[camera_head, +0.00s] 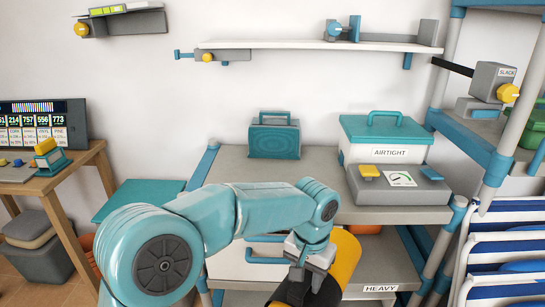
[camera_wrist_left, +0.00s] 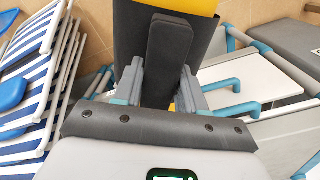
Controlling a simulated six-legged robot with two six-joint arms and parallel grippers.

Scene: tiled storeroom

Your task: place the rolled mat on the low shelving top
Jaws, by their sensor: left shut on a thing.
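My left gripper (camera_head: 312,258) is shut on the rolled mat (camera_head: 347,258), a yellow roll with dark ends. The mat is held in front of the low shelving, its visible yellow part below the level of the top's front edge. In the left wrist view the gripper's fingers (camera_wrist_left: 160,90) are on either side of the mat's dark part (camera_wrist_left: 133,42), with yellow at the upper edge. The low shelving top (camera_head: 235,171) is a grey board between teal and grey posts. My left arm covers part of its front. My right gripper is not in view.
On the top stand a teal case (camera_head: 274,138), a white box with teal lid marked AIRTIGHT (camera_head: 386,140) and a grey scale-like device (camera_head: 400,187). Bare board shows left and centre. A wall shelf (camera_head: 315,45) hangs above. Striped folding chairs (camera_head: 505,245) stand at right.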

